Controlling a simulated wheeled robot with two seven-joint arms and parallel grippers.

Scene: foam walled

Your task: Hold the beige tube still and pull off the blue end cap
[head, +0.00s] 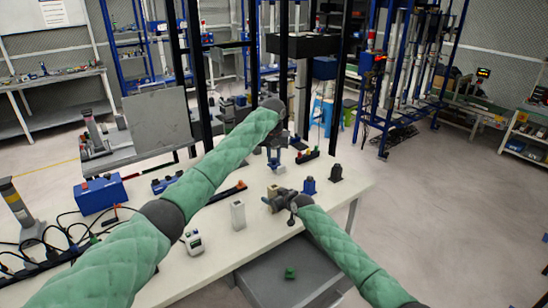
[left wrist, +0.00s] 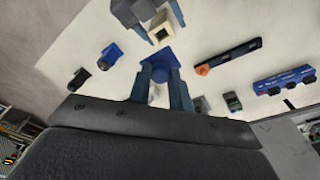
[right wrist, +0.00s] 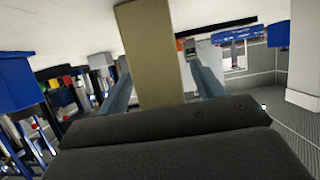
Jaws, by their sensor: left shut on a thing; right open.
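The beige tube (head: 271,205) is at the right gripper in the head view. In the right wrist view the tube (right wrist: 148,55) stands between the fingers of my right gripper (right wrist: 160,85), which is open around it with gaps on both sides. In the left wrist view the tube's square end (left wrist: 161,28) shows a dark opening. The blue end cap (left wrist: 157,66) is in the fingers of my left gripper (left wrist: 162,75), which is shut on it. The cap appears apart from the tube. In the head view my left gripper (head: 274,158) is above and behind the tube.
A blue bottle-shaped part (head: 309,186) and a black part (head: 336,174) stand to the right. A white block (head: 237,215) and a small device (head: 193,243) are to the left. A blue box (head: 98,195) and cables are farther left. A grey drawer (head: 262,285) is below the front edge.

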